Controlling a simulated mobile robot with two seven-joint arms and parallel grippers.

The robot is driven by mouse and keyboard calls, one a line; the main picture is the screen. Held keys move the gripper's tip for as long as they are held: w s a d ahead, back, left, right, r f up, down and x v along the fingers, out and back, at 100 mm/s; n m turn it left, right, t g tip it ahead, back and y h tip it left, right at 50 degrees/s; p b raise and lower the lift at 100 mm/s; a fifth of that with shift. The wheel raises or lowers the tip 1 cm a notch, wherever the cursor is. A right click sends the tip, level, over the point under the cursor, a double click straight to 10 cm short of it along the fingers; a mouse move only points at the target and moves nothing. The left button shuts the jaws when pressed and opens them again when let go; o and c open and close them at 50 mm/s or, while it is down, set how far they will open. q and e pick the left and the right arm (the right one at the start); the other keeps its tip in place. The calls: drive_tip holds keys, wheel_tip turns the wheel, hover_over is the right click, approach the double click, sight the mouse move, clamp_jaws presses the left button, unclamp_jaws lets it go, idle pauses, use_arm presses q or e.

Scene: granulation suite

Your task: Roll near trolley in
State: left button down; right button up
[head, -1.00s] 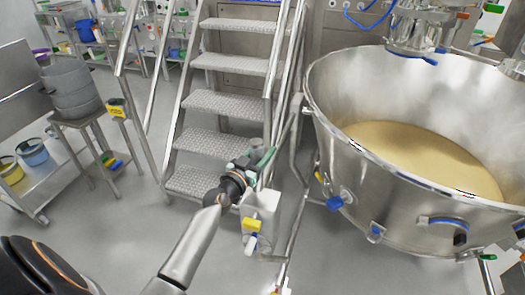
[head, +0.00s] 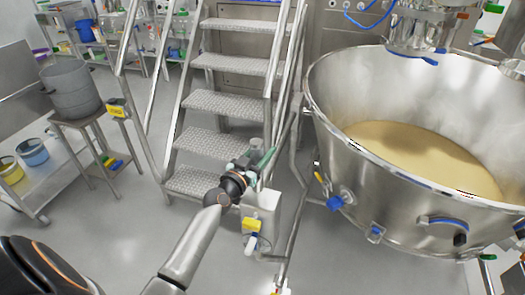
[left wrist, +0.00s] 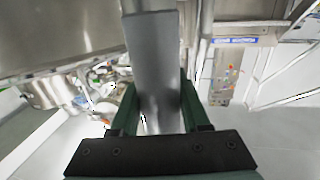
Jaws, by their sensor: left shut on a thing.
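The near trolley carries a large round steel bowl (head: 395,190) with pale yellow powder (head: 425,150) inside. It fills the right of the head view. Blue-knobbed fittings sit on the bowl's outer wall, and a tubular steel frame (head: 297,215) stands at its left side. My left gripper (head: 261,163) is left of the bowl, in front of the steel steps. In the left wrist view, its green fingers (left wrist: 157,100) are shut on a flat grey bar (left wrist: 155,65), which looks like part of the trolley's handle.
Metal steps (head: 215,105) with handrails stand behind my left gripper. A small stand (head: 95,120) with a steel pot (head: 72,90) and a low shelf (head: 45,180) with blue and yellow pails are at left. The grey floor (head: 110,230) between is clear.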

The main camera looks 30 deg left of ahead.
use_arm(q)
drive_tip(key=w, duration=0.1)
drive_tip(key=w+b, duration=0.1)
drive_tip(key=w, duration=0.1)
drive_tip(key=shift+a+r, duration=0.2)
drive_tip(key=shift+a, duration=0.2)
drive_tip(key=c, duration=0.7)
unclamp_jaws()
drive_tip(key=shift+c, duration=0.2)
drive_tip(key=o, duration=0.3)
drive_tip(key=shift+f, duration=0.15)
drive_tip(key=shift+o, duration=0.2)
drive_tip(key=shift+s, duration=0.1)
